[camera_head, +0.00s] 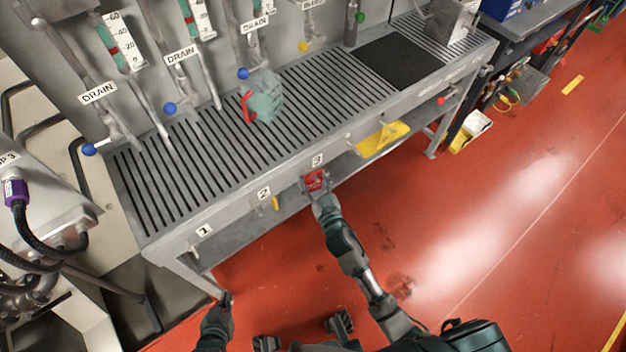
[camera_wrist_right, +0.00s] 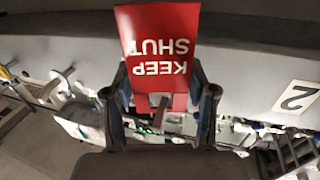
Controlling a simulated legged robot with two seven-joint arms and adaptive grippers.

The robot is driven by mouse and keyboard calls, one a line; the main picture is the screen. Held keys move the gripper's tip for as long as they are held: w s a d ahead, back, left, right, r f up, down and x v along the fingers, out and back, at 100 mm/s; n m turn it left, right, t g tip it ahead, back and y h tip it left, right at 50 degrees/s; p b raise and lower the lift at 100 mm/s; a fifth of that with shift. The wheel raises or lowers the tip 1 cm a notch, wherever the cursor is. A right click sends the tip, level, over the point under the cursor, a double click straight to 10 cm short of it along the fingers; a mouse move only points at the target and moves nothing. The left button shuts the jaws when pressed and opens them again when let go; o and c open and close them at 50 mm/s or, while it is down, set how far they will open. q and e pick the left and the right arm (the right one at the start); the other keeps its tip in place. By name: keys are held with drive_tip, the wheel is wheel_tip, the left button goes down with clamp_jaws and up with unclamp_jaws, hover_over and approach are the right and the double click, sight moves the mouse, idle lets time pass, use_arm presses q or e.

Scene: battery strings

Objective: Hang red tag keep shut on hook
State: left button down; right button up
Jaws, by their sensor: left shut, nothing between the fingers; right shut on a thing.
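The red KEEP SHUT tag (camera_head: 316,181) is at the bench's front edge, just below the label 3. In the right wrist view the tag (camera_wrist_right: 158,45) stands between the fingers with its lettering upside down. My right gripper (camera_head: 322,200) is shut on the tag's narrow end; it also shows in the right wrist view (camera_wrist_right: 160,105). The hook at label 3 is hidden behind the tag and gripper, so I cannot tell whether the tag touches it. A hook (camera_head: 203,230) shows by label 1. My left gripper (camera_head: 225,300) is shut and empty, low at the bench's left leg.
The slatted bench (camera_head: 215,150) carries a teal jug with a red handle (camera_head: 263,97) and a black mat (camera_head: 400,61). A yellow item (camera_head: 382,139) sits under the front edge. Drain pipes with blue knobs stand along the back. The red floor (camera_head: 480,220) at right is clear.

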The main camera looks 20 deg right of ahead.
drive_tip(key=shift+a, duration=0.15)
drive_tip(key=o, duration=1)
drive_tip(key=shift+a, duration=0.1)
